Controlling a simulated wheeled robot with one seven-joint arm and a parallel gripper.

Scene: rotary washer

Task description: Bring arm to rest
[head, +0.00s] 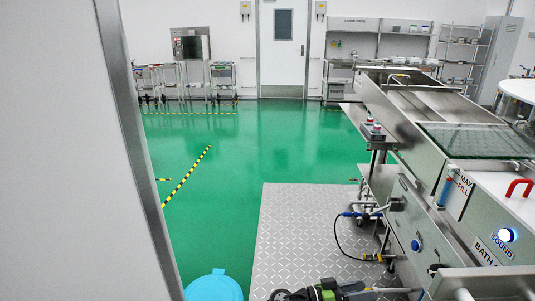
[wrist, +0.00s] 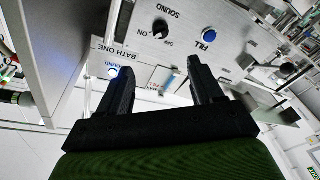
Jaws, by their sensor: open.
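My gripper (wrist: 161,68) is open and empty in the wrist view, its two black fingers spread apart in front of a metal control panel (wrist: 130,40). The panel looks turned over in this view. It has a black knob (wrist: 160,28) marked OFF and ON, a blue FILL button (wrist: 208,36) and a lit blue button (wrist: 113,72). No contact between the fingers and the panel can be made out. In the head view, a green and black part at the bottom edge looks like the end of my arm; its fingers cannot be made out there.
The steel washer (head: 425,215) fills the right side, with a lit SOUND button (head: 507,235), a red handle (head: 518,188) and a glass lid (head: 480,140). A white wall panel (head: 65,150) blocks the left. The green floor (head: 260,145) is open in the middle.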

